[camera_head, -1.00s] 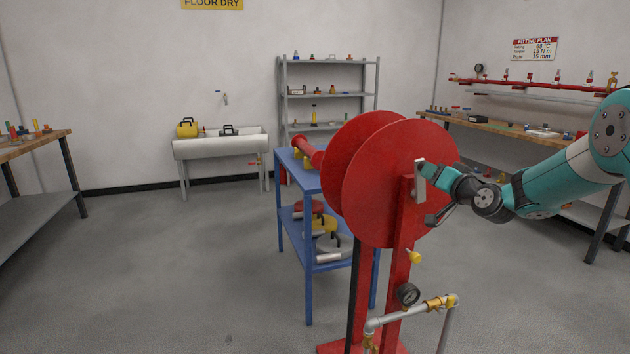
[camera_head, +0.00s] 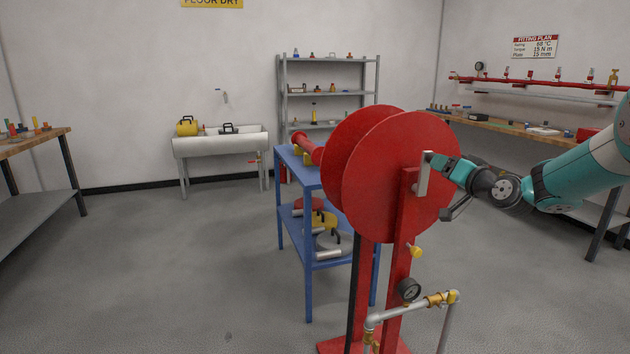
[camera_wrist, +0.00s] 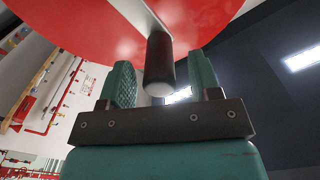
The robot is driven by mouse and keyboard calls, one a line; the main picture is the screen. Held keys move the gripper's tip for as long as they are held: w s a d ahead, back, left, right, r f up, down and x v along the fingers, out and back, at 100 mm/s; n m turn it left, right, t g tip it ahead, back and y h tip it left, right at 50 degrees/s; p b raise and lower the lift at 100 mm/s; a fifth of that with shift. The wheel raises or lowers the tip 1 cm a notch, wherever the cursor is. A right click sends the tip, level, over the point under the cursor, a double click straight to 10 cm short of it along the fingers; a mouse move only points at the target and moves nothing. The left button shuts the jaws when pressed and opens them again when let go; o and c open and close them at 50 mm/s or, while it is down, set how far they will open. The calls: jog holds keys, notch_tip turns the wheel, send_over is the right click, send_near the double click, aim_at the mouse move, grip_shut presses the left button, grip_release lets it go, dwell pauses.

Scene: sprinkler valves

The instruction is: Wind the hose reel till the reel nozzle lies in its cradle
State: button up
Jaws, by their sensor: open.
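The red hose reel (camera_head: 385,185) stands on a red post (camera_head: 398,270) in the middle right of the head view. A grey crank arm (camera_head: 423,176) is on its near disc. In the wrist view the crank's black handle (camera_wrist: 160,65) reaches down between the two teal fingers of my gripper (camera_wrist: 163,85). The fingers are apart, with gaps on both sides of the handle. In the head view my gripper (camera_head: 449,188) is beside the crank at the right. A small yellow piece (camera_head: 415,251) is on the post; I cannot tell whether it is the nozzle or cradle. No hose shows clearly.
A blue cart (camera_head: 308,235) with rolls and a red flared piece (camera_head: 306,146) stands behind the reel. A pressure gauge (camera_head: 408,290) and grey piping (camera_head: 400,315) are low in front. A workbench (camera_head: 500,130) is at the right. The floor at left is open.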

jog(key=b+v, duration=0.3)
jog(key=v, duration=0.2)
dwell(0.3)
jog(key=s+a+f+n+g+y, duration=0.15)
jog(key=s+a+n+g, duration=0.55)
jog(key=s+a, duration=0.95)
jog(key=s+a+f+n+g+h, duration=0.1)
jog(key=s+f+g, duration=0.3)
jog(key=s, duration=1)
jog(key=s+a+f+n+g+h, duration=0.15)
jog(key=s+g, duration=0.45)
jog(key=s, duration=0.8)
notch_tip(320, 180, up, 16)
jog(key=p, duration=1.5)
jog(key=shift+d+f, duration=0.25)
jog(key=shift+d, duration=0.05)
